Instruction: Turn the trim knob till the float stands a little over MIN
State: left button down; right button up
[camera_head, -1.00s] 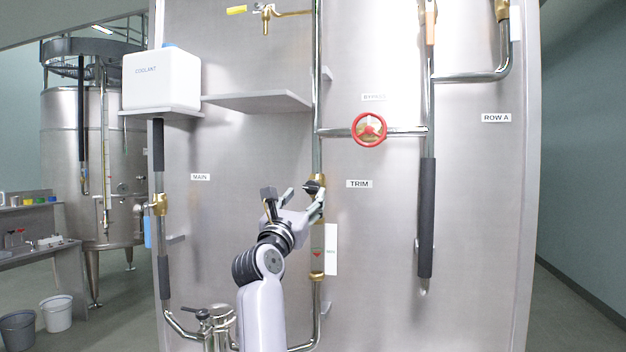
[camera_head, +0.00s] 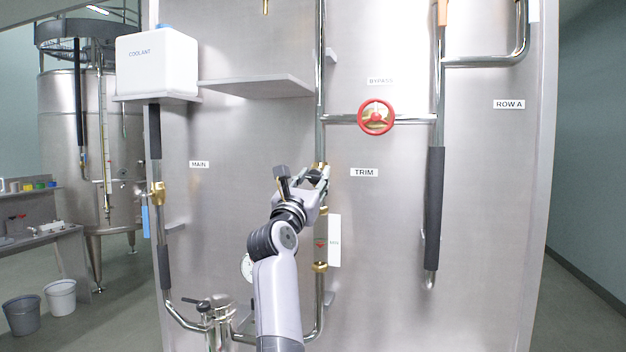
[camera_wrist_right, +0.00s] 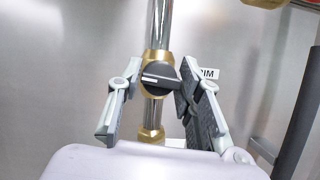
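The trim knob (camera_wrist_right: 158,80), dark with a pale pointer line lying roughly sideways, sits on a brass valve body on the vertical steel pipe, near the TRIM label (camera_head: 364,172). My right gripper (camera_wrist_right: 160,95) is open, with one finger on each side of the knob; the right finger is close to the knob's end, and contact is unclear. In the head view my right gripper (camera_head: 308,180) hides most of the knob. Below it is the sight glass (camera_head: 320,242) with a small red float mark beside a white MIN plate (camera_head: 334,241); the exact level is too small to read. My left gripper is not in view.
A red bypass handwheel (camera_head: 376,117) is above right on a cross pipe. A dark-sleeved pipe (camera_head: 434,205) hangs at right. A shelf (camera_head: 258,86) and a white coolant box (camera_head: 157,63) are at upper left. A round gauge (camera_head: 247,268) shows partly behind my arm.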

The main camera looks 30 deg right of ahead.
jog(key=c, duration=0.6)
jog(key=m+b, duration=0.1)
jog(key=b, duration=0.1)
jog(key=m+g+h+b, duration=0.1)
jog(key=b, duration=0.1)
jog(key=shift+f+m, duration=0.3)
jog(key=shift+m, duration=0.1)
jog(key=shift+c, duration=0.2)
jog(key=shift+r+m+g+b, duration=0.1)
jog(key=shift+m+g+b, duration=0.2)
jog(key=shift+m+g, duration=0.25)
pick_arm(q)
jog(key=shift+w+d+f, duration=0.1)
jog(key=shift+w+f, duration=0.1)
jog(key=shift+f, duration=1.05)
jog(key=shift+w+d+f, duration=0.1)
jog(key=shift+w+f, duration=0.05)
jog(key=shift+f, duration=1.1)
pick_arm(e)
jog(key=shift+r+m+g+h, duration=0.25)
jog(key=shift+m+g, duration=0.3)
jog(key=shift+m, duration=0.7)
jog(key=o, duration=1.1)
jog(key=shift+o, duration=0.2)
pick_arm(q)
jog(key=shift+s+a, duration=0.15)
